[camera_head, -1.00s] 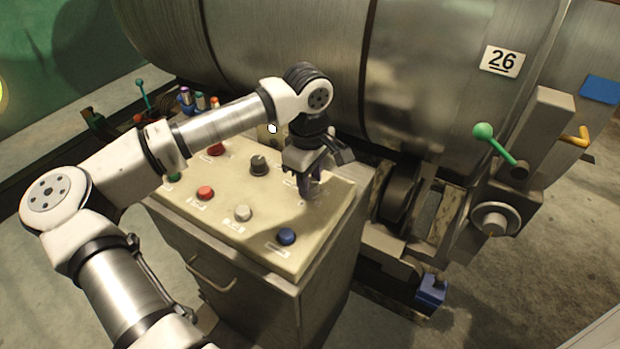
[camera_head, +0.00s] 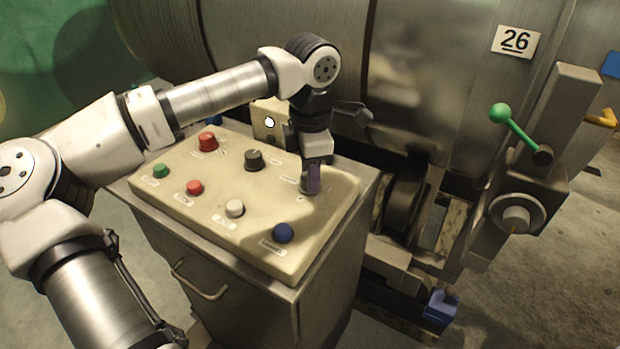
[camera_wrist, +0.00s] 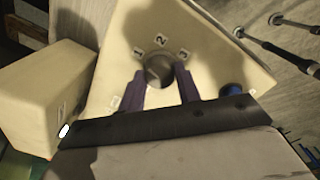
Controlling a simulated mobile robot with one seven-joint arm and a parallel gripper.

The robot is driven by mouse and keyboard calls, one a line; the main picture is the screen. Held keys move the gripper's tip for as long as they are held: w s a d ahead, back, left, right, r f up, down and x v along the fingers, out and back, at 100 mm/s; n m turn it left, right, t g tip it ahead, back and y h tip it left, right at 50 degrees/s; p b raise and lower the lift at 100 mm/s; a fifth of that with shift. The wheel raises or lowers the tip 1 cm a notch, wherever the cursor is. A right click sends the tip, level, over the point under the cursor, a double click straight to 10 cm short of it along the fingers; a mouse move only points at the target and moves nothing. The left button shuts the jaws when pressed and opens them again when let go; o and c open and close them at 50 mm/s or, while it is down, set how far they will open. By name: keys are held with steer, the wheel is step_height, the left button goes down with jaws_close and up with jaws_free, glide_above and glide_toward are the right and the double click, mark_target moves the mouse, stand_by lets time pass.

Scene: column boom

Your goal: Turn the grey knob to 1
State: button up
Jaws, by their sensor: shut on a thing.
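The grey knob (camera_wrist: 158,70) shows in the wrist view between my gripper's two purple fingers. The labels 1 (camera_wrist: 137,53), 2 (camera_wrist: 161,43) and 3 (camera_wrist: 183,54) fan around its far side, from left to right. My gripper (camera_wrist: 160,84) is shut on the knob, one finger on each side. I cannot make out which number the knob points to. In the head view, my gripper (camera_head: 312,185) points down at the right part of the beige panel (camera_head: 265,205) and hides the knob.
The panel also carries a dark knob (camera_head: 254,159), red buttons (camera_head: 208,142), a green button (camera_head: 161,171), a white button (camera_head: 235,208) and a blue button (camera_head: 283,232). A beige box (camera_head: 263,122) stands behind it. A large metal drum (camera_head: 430,90) and a green-tipped lever (camera_head: 500,113) lie beyond.

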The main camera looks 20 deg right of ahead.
steer(key=shift+n+b, duration=0.55)
steer(key=shift+n, duration=0.55)
steer(key=o, duration=1)
steer(key=r, duration=1.3)
steer(key=shift+s+r, duration=0.25)
steer(key=shift+r, duration=0.15)
